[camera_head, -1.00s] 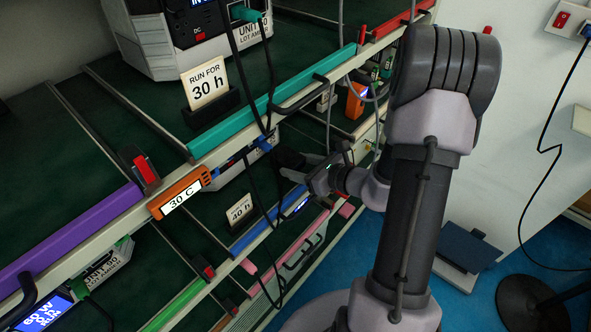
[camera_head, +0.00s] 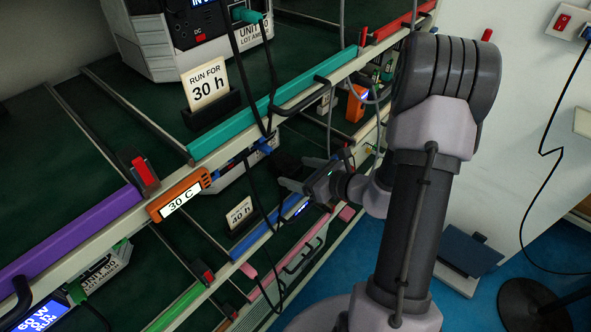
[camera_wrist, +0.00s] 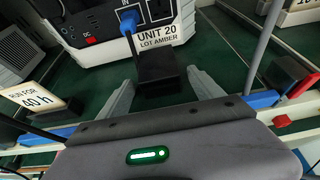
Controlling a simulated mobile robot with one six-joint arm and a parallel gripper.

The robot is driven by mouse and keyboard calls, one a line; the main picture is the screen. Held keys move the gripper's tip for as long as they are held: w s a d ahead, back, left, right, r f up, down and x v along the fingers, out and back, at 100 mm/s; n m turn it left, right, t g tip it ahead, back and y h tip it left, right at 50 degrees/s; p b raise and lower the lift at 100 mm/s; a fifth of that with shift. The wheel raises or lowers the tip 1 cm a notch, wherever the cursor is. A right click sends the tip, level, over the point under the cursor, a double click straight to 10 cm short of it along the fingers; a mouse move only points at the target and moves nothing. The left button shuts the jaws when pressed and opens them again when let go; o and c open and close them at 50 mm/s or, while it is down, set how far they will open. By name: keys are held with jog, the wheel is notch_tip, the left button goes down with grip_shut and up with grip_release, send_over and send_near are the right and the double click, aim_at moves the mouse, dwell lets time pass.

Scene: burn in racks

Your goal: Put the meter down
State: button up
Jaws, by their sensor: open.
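A small black block-like thing (camera_wrist: 155,66) stands on the green shelf in front of the UNIT 20 box (camera_wrist: 120,28) in the wrist view. It may be the meter, but no display faces me. In the head view it shows as a dark shape (camera_head: 284,163) just beyond my gripper (camera_head: 297,173). My gripper is open; in the wrist view its two grey fingers (camera_wrist: 160,84) stand to the left and right of the black thing's near part, with visible gaps. Nothing is held. A blue plug (camera_wrist: 128,22) sits in the unit's IN socket, just behind the black thing.
A "RUN FOR 40 h" card (camera_wrist: 38,98) stands left of my gripper. A blue rail (camera_wrist: 265,99) runs along the shelf edge under it. An orange "30 C" display (camera_head: 180,195) hangs on the upper rail. Black cables (camera_head: 252,165) hang close to my gripper's left.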

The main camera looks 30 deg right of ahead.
jog(key=p+v, duration=0.3)
jog(key=v, duration=0.7)
jog(key=s+a+r+n+g+y, duration=0.25)
jog(key=a+r+n, duration=0.25)
jog(key=a+n, duration=0.3)
jog(key=s+a+r+n+g+y, duration=0.1)
jog(key=a+r+n+g, duration=0.35)
jog(key=a, duration=0.45)
jog(key=s+a+r+n+h, duration=0.5)
jog(key=s+r+n, duration=0.4)
jog(key=n, duration=0.6)
jog(key=shift+s+h, duration=0.15)
jog(key=shift+h, duration=0.4)
jog(key=shift+f, duration=0.1)
